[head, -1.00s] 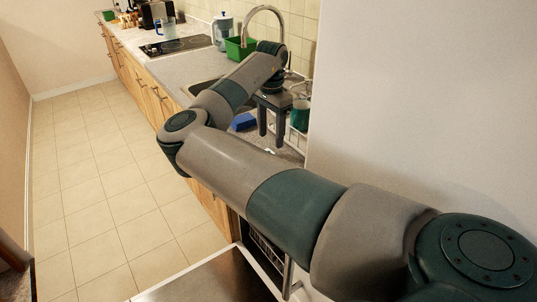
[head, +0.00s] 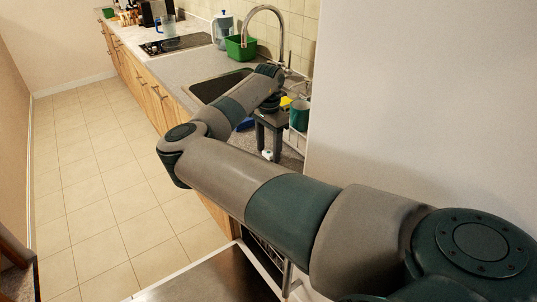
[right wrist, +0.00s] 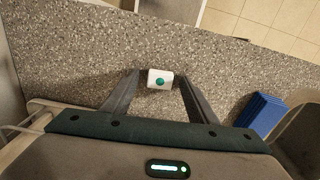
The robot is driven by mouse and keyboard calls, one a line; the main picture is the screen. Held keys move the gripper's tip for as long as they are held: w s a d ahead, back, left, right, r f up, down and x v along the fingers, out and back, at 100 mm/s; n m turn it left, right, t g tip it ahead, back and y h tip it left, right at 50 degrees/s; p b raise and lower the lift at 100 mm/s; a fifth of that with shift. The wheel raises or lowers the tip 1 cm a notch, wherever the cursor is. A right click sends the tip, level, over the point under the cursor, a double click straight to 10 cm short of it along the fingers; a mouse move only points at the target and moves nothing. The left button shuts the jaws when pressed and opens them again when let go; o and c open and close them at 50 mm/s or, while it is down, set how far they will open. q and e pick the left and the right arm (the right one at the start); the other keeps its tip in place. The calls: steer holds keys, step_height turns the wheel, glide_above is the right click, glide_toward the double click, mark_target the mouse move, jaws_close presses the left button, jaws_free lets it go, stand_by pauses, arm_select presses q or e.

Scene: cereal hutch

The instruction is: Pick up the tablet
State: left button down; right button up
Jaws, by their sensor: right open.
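The tablet is a small white block with a green round spot. In the right wrist view the tablet (right wrist: 160,85) lies on the speckled counter, between the fingertips of my right gripper (right wrist: 160,76), with a gap on each side. In the head view the white tablet (head: 267,155) shows small on the counter by the fingertips of my right gripper (head: 269,150). The right gripper is open, points down and holds nothing. I cannot tell exactly how high its tips are over the counter. My left gripper is not in view.
A blue block (right wrist: 261,114) lies on the counter beside the sink (head: 218,86). A dish rack with a green cup (head: 299,115) stands close to the right gripper. The open dishwasher door (head: 205,280) is below the counter. A green tub (head: 240,47) stands behind the sink.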

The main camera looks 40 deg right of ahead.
mark_target(268, 152)
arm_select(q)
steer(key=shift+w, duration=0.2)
arm_select(e)
steer(key=c, duration=1.1)
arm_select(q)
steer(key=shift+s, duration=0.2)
